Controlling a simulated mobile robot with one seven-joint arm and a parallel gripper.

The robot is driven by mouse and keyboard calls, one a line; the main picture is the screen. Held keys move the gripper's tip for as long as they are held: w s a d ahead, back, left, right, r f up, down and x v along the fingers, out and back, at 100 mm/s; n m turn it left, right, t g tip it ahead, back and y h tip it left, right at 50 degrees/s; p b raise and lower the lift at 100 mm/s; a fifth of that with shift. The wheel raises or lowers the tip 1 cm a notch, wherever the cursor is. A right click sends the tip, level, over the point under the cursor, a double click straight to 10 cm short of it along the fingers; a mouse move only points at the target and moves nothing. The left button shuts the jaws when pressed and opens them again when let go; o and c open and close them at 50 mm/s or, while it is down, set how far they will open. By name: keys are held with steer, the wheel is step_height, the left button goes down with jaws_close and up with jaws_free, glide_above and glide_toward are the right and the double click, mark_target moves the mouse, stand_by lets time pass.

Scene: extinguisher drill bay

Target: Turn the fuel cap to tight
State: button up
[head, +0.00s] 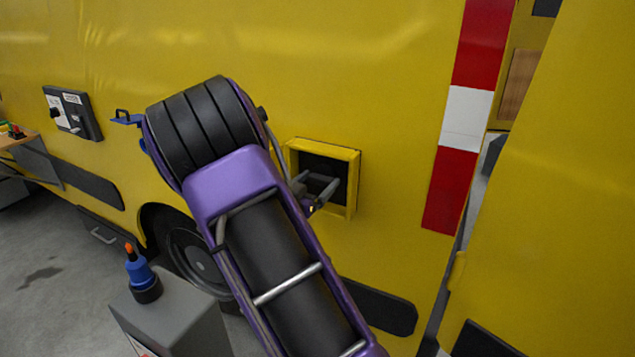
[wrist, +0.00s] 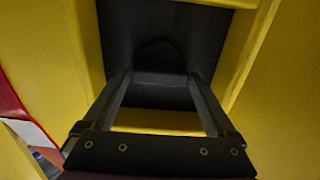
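The fuel cap is hard to make out; a dark rounded shape (wrist: 160,58) in the black recess, seen in the wrist view, looks like it. A yellow square frame (head: 355,185) surrounds this recess (head: 322,168) on the yellow vehicle side. My gripper (head: 325,188) is in front of the recess. In the wrist view, my gripper (wrist: 159,78) has its two fingers wide apart, one on each side of the lower part of the dark shape. I cannot tell whether they touch it. Any tight mark is not visible.
A grey pedestal (head: 175,312) with a blue and orange object (head: 140,272) stands at lower left. A dark switch panel (head: 73,113) is on the vehicle's left side. A red and white stripe (head: 466,118) runs right of the recess. Grey floor is bare at left.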

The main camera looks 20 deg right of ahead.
steer(key=c, duration=0.9)
steer(key=shift+c, duration=0.2)
steer(key=shift+f+m+b, duration=0.2)
steer(key=shift+m+b, duration=0.1)
steer(key=shift+b, duration=0.25)
steer(key=shift+m+b, duration=0.3)
steer(key=shift+b, duration=0.15)
steer(key=m+b, duration=0.2)
steer(key=b, duration=0.1)
steer(key=shift+s+f, duration=0.1)
steer(key=shift+f, duration=0.1)
steer(key=m+b, duration=0.4)
steer(key=b, duration=0.1)
steer(key=shift+d+m+b, duration=0.1)
steer(key=shift+m+b, duration=0.2)
steer(key=m, duration=0.2)
steer(key=m+b, duration=0.1)
steer(key=shift+s+r+m, duration=0.1)
steer(key=shift+r+m, duration=0.1)
steer(key=shift+m, duration=0.2)
steer(key=m, duration=0.6)
steer(key=shift+f, duration=0.1)
steer(key=shift+m, duration=0.3)
